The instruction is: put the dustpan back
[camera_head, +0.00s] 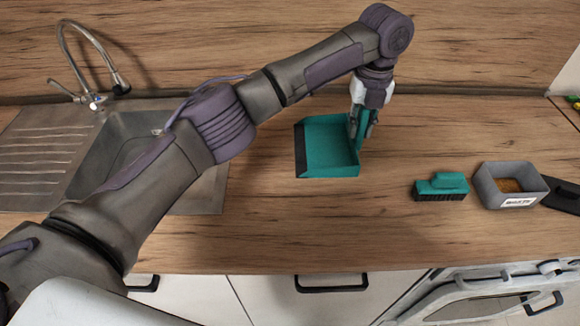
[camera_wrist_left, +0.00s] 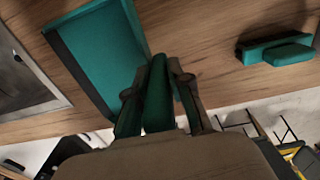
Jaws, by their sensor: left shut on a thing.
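The teal dustpan (camera_head: 328,148) with a dark front lip is over the worktop, right of the sink, its pan opening to the left. My left gripper (camera_head: 361,125) is shut on the dustpan's handle at its right side. In the left wrist view the dustpan (camera_wrist_left: 102,52) extends away from the fingers (camera_wrist_left: 157,95), and the handle lies between them. I cannot tell whether the pan touches the worktop or hangs just above it. My right gripper is not in view.
A teal brush (camera_head: 440,187) lies to the right, beside a grey bin (camera_head: 510,185) with brown contents and a label. A dark flat object (camera_head: 564,195) is at the right edge. The sink (camera_head: 150,150) and tap (camera_head: 95,98) are at left. The worktop (camera_head: 290,225) in front is clear.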

